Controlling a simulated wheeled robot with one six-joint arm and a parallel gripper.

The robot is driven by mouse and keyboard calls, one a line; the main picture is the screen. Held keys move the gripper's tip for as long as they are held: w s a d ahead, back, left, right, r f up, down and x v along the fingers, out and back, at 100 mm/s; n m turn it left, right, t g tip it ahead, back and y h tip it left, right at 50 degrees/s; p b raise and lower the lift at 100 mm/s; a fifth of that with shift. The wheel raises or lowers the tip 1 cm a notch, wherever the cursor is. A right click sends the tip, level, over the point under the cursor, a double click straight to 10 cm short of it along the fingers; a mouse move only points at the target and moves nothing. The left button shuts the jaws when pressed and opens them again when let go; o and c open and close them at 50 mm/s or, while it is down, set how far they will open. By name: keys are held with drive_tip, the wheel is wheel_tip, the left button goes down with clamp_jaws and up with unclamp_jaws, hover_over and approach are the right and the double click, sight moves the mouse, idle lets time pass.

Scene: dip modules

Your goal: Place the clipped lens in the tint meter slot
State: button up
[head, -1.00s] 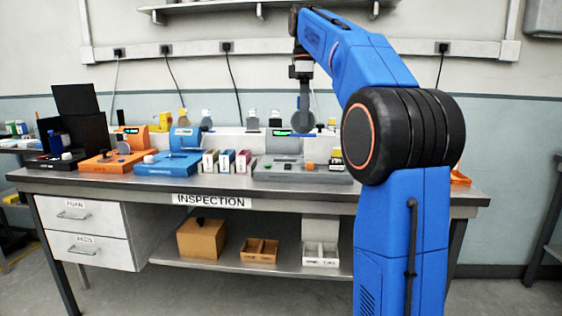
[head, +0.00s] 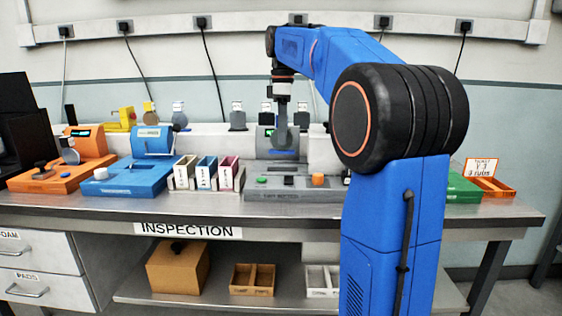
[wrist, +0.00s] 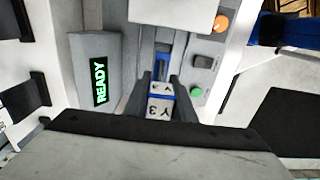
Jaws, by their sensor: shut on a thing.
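My gripper (head: 282,103) points down and is shut on a lens clip (wrist: 160,104) with a white tag marked "Y 3". The round grey lens (head: 282,132) hangs below the gripper in the head view. It is in front of or above a grey device (head: 300,194) with a green-lit display, which reads "READY" (wrist: 100,80) in the wrist view. A blue-edged slot (wrist: 163,66) on this device shows just beyond the clip. I cannot tell whether the lens touches the slot. No label naming this device as the tint meter is readable.
A blue device (head: 150,174) and an orange device (head: 62,176) stand to the left. Colored boxes (head: 206,172) sit beside the grey device. Other clipped lenses (head: 179,115) stand on the back ledge. An orange tray (head: 492,187) with a ticket is at right.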

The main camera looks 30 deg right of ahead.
sight(283, 150)
drive_tip(key=shift+f, duration=3.55)
drive_tip(key=shift+f, duration=0.1)
drive_tip(key=o, duration=1.1)
drive_tip(key=shift+c, duration=0.2)
wheel_tip(283, 150, up, 12)
drive_tip(key=shift+r, duration=0.15)
drive_tip(key=shift+s, duration=0.15)
